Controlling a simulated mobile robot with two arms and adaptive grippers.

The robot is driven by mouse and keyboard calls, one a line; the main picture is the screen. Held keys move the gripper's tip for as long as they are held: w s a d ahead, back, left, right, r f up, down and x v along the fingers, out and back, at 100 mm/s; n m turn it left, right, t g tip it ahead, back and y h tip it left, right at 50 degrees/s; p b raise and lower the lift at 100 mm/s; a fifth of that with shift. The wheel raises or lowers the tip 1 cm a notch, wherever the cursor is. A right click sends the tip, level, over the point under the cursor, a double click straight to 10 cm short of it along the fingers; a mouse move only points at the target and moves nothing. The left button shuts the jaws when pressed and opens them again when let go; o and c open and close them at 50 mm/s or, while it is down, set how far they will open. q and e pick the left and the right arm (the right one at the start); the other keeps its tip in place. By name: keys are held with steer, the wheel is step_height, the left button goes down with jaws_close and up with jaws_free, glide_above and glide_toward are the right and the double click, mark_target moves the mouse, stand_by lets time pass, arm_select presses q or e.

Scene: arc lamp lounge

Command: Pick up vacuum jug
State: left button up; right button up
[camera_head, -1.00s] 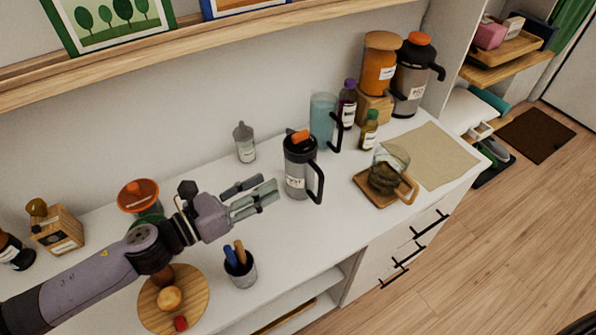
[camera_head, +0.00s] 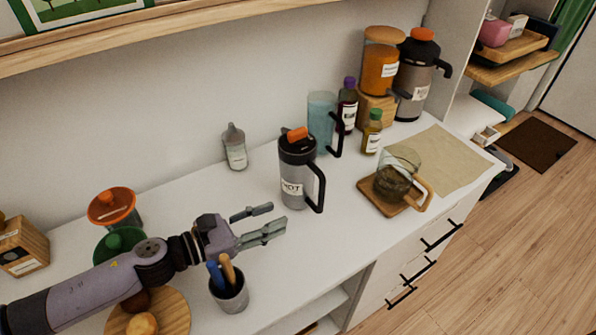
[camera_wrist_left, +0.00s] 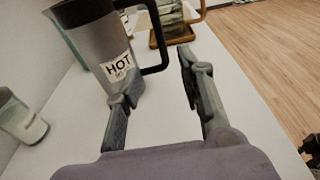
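A grey jug (camera_head: 296,172) with a black top, orange lid button, black handle and HOT label stands upright on the white counter. A larger grey jug (camera_head: 411,85) with an orange cap and dark handle stands at the back right. My left gripper (camera_head: 275,217) is open and empty, left of and in front of the HOT jug, apart from it. In the left wrist view, the HOT jug (camera_wrist_left: 112,52) is ahead and to the left, its top cut off, and its handle shows ahead of the gap between the fingers (camera_wrist_left: 156,72).
A blue pitcher (camera_head: 322,112) and bottles stand behind the HOT jug. A glass mug (camera_head: 397,172) on a wooden coaster is to its right. A utensil cup (camera_head: 232,292) stands close below my left gripper. The counter right of the gripper is clear.

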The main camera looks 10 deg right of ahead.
arm_select(q)
glide_toward(319, 212)
steer(key=w+d+r, duration=0.2)
steer(key=d+r, duration=0.1)
steer(key=d, duration=0.1)
steer(key=shift+p+x, duration=0.9)
steer(key=shift+x, duration=2.1)
steer(key=shift+c, duration=0.3)
jaws_close()
steer(key=shift+r, duration=0.15)
